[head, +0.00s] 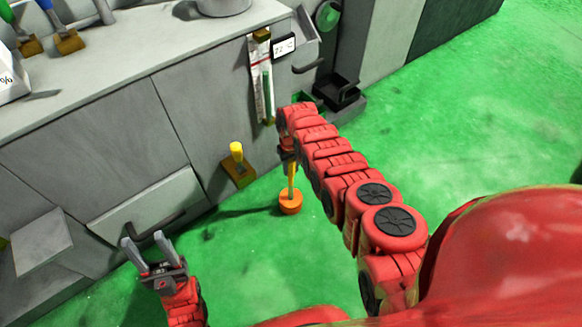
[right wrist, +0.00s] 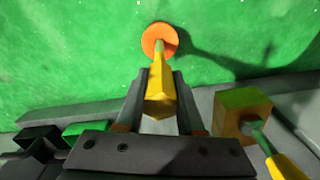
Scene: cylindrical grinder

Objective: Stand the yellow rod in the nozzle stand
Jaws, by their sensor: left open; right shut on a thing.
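My right gripper (head: 287,155) is shut on a yellow rod (head: 292,182), which points down. The rod also shows between the fingers in the right wrist view (right wrist: 160,95). An orange disc (head: 291,203) is at the rod's lower end; I cannot tell whether it is fixed there or touches the floor. I cannot tell for sure which thing is the nozzle stand. My left gripper (head: 152,252) is open and empty at lower left.
A grey cabinet (head: 110,135) runs along the left, with a drawer (head: 150,205) and dark handle. On its top are wooden blocks (head: 70,41) with coloured pieces. A black bin (head: 340,92) stands beyond my right arm. Green floor (head: 480,110) is clear on the right.

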